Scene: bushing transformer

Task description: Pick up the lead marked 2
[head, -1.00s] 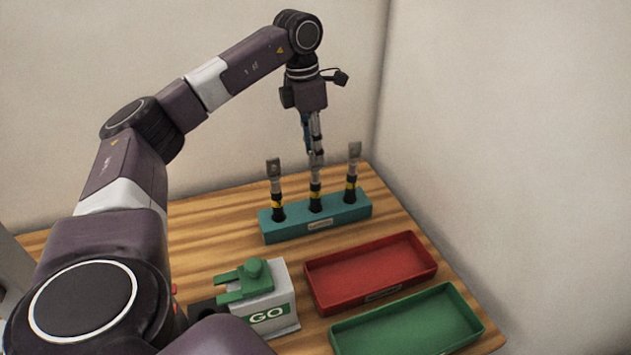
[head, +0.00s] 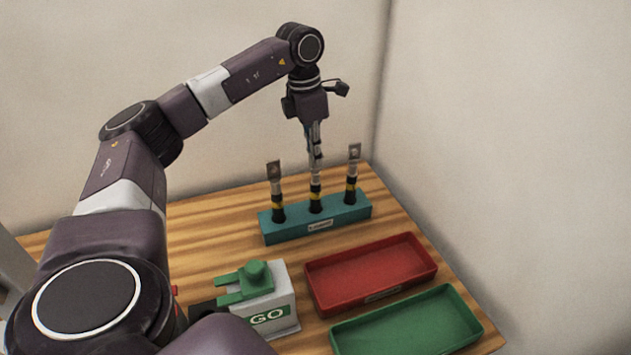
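Three leads stand upright in a teal rack (head: 275,232): a left lead (head: 277,192), a middle lead (head: 315,196) and a right lead (head: 352,180). My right gripper is not in view.
A red tray (head: 319,295) and a green tray (head: 343,339) lie empty at the right front. Walls rise behind and right of the wooden table (head: 215,235).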

